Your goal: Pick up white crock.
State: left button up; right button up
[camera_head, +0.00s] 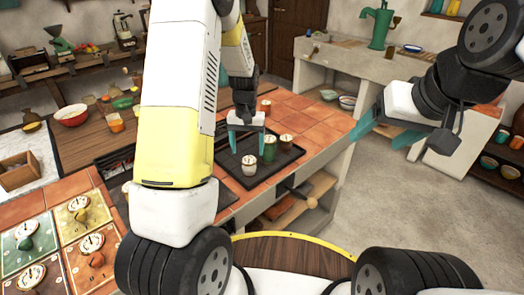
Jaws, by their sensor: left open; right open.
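The white crock (249,167) stands upright on a dark tray (278,168) on the tiled counter. A green crock (269,152) and a brown crock (286,143) stand to its right on the same tray. My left gripper (247,148) is open and points down, its teal fingers apart just above and behind the white crock in the picture. Nothing shows between them, and I cannot tell the exact height gap. My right gripper (384,136) is open and empty, held in the air over the floor right of the counter.
A reddish-brown pot (265,105) stands on the tiles behind the tray. A red bowl (72,115) and other small pots stand on the wooden counter at left. A panel with dials (68,237) is at lower left. The floor (400,220) at right is clear.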

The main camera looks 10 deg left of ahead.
aim_at(249, 159)
pick_arm(q)
jog(key=f, duration=0.7)
jog(key=shift+d+f, duration=0.1)
jog(key=shift+d, duration=0.1)
jog(key=shift+c, duration=0.4)
grip_shut()
